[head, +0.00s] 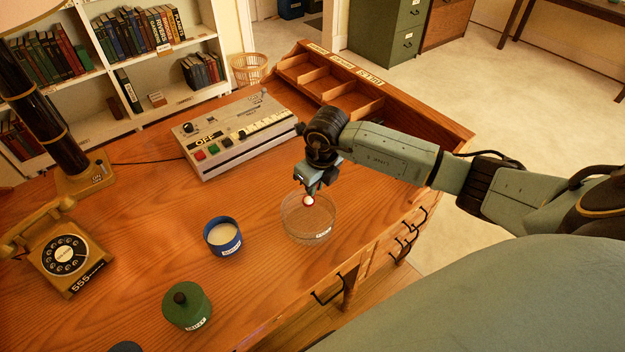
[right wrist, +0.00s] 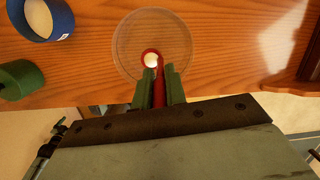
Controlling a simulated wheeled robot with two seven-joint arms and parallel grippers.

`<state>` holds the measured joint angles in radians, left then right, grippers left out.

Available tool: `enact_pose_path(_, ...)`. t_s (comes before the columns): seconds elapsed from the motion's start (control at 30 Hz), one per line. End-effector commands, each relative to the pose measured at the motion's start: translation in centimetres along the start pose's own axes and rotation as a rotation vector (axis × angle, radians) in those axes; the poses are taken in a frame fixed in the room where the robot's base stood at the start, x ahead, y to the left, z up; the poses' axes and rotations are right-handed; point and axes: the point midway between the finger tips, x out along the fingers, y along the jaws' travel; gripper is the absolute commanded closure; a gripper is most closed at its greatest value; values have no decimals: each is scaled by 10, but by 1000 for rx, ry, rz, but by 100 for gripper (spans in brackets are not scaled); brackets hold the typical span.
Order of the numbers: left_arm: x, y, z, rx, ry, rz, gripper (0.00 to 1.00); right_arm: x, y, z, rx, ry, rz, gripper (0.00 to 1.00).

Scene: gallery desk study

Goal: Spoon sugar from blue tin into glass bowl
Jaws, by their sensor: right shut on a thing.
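The blue tin (head: 223,237) stands open on the desk with white sugar inside; part of it shows in the right wrist view (right wrist: 62,18). The clear glass bowl (head: 296,228) stands to its right. My right gripper (head: 316,188) is shut on a red spoon (right wrist: 158,84) and points down over the bowl. The spoon's red-rimmed head (head: 309,201) holds something white and lies within the bowl's outline. I cannot tell how high it is above the bowl's bottom. I see no sugar elsewhere in the bowl. My left gripper is not in view.
A green lidded tin (head: 187,306) stands at the front. A yellow telephone (head: 65,254) and a black lamp (head: 45,125) are at the left. A grey button console (head: 235,133) and a wooden divided tray (head: 330,85) lie behind. The desk between tin and console is clear.

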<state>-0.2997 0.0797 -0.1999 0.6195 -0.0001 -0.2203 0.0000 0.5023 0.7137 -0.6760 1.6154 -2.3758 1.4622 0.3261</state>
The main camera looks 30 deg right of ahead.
Motion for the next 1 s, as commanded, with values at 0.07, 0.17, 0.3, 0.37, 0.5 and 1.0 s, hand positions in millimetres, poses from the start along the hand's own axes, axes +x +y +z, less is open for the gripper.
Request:
enact_pose_path(0.07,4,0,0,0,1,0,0,2,0,-5,-2,-51,-10,100)
enact_pose_path(0.17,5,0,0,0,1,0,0,1,1,-6,-1,-90,-15,100)
enact_pose_path(0.3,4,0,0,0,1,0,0,0,1,-5,0,-98,-15,100)
enact_pose_path(0.37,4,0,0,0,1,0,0,0,1,-5,0,-98,-15,100)
enact_pose_path(0.5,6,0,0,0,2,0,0,1,1,-7,0,-108,-17,100)
enact_pose_path(1.0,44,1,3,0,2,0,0,4,4,-24,0,-365,-58,100)
